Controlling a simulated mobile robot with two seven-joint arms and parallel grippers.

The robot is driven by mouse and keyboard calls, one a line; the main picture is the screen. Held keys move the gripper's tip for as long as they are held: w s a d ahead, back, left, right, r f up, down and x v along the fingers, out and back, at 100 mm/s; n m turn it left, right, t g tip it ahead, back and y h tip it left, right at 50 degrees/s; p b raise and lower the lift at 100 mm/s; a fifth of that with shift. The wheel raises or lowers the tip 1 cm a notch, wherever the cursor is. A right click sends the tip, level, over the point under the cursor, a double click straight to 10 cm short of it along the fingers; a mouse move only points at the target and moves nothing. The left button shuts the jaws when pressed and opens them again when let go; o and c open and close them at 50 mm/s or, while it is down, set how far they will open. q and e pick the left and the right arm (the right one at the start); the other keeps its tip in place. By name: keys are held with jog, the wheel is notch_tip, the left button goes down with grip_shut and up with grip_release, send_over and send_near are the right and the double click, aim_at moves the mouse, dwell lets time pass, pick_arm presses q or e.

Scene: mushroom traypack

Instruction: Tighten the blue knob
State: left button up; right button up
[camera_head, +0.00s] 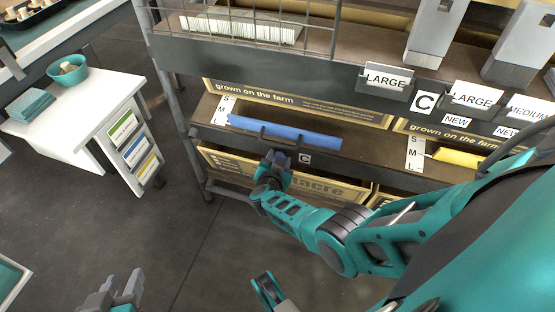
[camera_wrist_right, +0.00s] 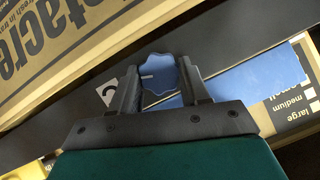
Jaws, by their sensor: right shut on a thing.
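The blue knob (camera_wrist_right: 160,73) has a scalloped edge and sits between the two fingers of my right gripper (camera_wrist_right: 158,85) in the right wrist view. The gripper is shut on it. In the head view my right gripper (camera_head: 275,158) is at the shelf's front edge, just below the blue bar (camera_head: 285,132); the knob is hidden there. My left gripper (camera_head: 121,285) is at the bottom left of the head view, empty and away from the shelf, with a gap between its fingers.
The dark shelf rack (camera_head: 350,140) carries cardboard trays and printed size labels. A yellow bar (camera_head: 458,158) lies further right. A white table (camera_head: 75,115) with a teal bowl (camera_head: 68,72) stands at the left. The dark floor between table and rack is free.

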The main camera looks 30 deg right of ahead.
jog(key=shift+s+m+t+y, duration=0.1)
jog(key=shift+m+t+y, duration=0.25)
jog(key=shift+m, duration=0.35)
jog(key=o, duration=1.1)
jog(key=shift+c, duration=0.2)
